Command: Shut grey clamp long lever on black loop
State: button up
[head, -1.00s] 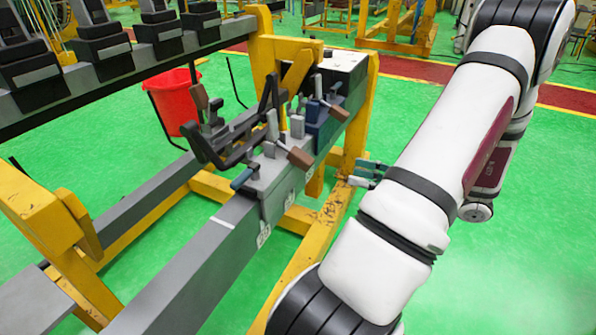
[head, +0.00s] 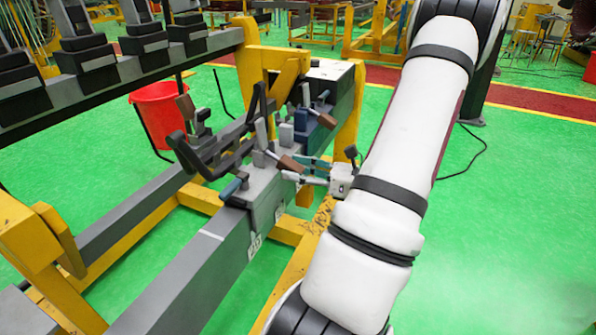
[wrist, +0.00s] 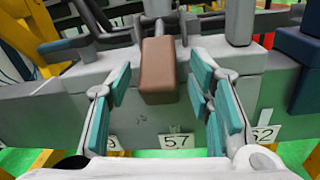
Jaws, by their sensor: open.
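The grey clamp (head: 262,135) sits on top of the grey beam. Its long lever ends in a brown grip (head: 290,163), which sticks out toward my arm. In the wrist view the brown grip (wrist: 158,70) is in the middle, between my finger pads. My gripper (head: 297,169) is open beside the grip; its teal pads (wrist: 160,88) stand either side with gaps, not closed on it. The black loop (head: 212,168) lies across the clamp's far side and the beam. Its contact with the clamp is hard to tell.
A blue clamp (head: 313,130) stands just beyond, on the same beam. Number plates, one reading 57 (wrist: 176,141), are on the beam's front face. A yellow frame (head: 348,120) holds the beam; a red bucket (head: 160,112) stands behind.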

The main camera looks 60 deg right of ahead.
grip_shut()
jog(key=shift+r, duration=0.1)
